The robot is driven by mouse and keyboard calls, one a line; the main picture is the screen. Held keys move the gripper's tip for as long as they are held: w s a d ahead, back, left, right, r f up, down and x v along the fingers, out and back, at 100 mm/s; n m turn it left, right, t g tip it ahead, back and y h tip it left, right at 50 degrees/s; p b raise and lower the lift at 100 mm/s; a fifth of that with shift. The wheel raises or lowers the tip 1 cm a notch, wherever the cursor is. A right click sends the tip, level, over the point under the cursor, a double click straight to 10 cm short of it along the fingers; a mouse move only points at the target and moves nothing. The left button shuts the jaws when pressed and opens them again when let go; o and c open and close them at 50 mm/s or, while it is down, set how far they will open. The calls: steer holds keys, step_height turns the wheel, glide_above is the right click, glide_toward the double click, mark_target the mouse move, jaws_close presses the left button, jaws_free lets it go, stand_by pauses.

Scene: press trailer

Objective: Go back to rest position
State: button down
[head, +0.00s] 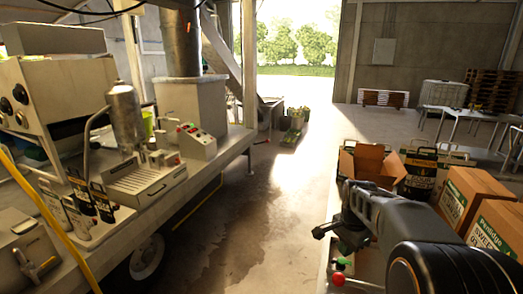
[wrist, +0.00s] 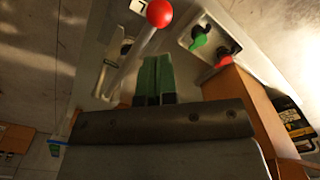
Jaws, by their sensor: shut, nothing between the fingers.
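My gripper (head: 338,238) is at the right of the head view, at the end of my dark arm, above the near part of the right-hand table. In the wrist view its two green fingers (wrist: 154,78) lie side by side, shut with nothing between them. A red ball (wrist: 159,13) shows just beyond the fingertips, apart from them as far as I can tell. Next to it are a green-handled part (wrist: 199,40) and a red one (wrist: 223,58) on a pale tray.
An open cardboard box (head: 372,165) and printed cartons (head: 470,195) stand close beside my arm on the right. On the left is a trailer bench (head: 235,142) with a metal canister (head: 126,115) and a control box (head: 196,142). The floor aisle (head: 262,185) between is clear.

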steer(key=s+a+r+n+t, duration=0.1)
steer(key=s+a+n+t, duration=0.1)
steer(key=s+a+n, duration=0.2)
steer(key=s+a+r+n+t, duration=0.2)
steer(key=s+a+n, duration=0.3)
steer(key=s+n, duration=0.4)
steer(key=shift+s+a+t, duration=0.15)
steer(key=shift+s+t, duration=0.15)
steer(key=shift+s, duration=0.7)
steer(key=shift+r, duration=0.1)
